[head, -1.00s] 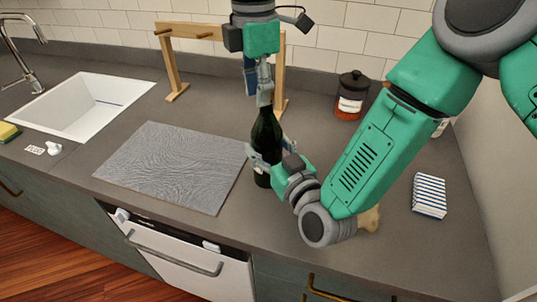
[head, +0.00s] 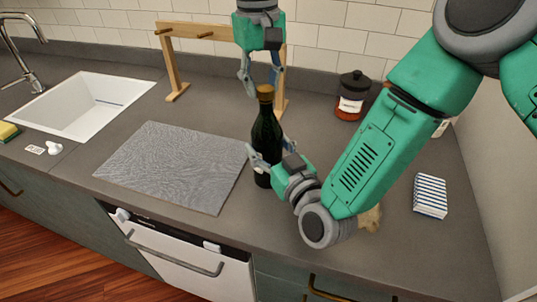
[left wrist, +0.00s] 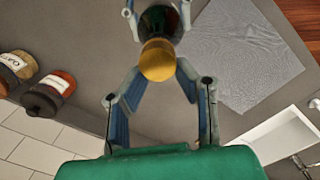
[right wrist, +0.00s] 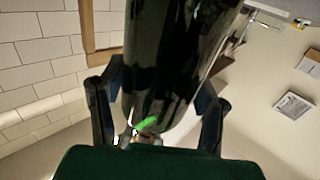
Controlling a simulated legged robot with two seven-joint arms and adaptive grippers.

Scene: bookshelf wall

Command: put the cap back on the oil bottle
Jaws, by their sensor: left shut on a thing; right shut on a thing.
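The dark green oil bottle (head: 265,135) stands upright on the counter, and its body also fills the middle of the right wrist view (right wrist: 180,60). The gold-brown cap (head: 265,92) sits on top of its neck and shows in the left wrist view (left wrist: 157,60). My right gripper (head: 265,162) is shut around the lower bottle body from the right. My left gripper (head: 260,80) points down just above the cap. How tightly the cap is seated cannot be told.
A wooden rack (head: 172,62) stands behind the bottle. A grey mat (head: 175,165) lies to the left, before the white sink (head: 95,105). A red jar with a black lid (head: 352,98) and a striped box (head: 430,195) are to the right.

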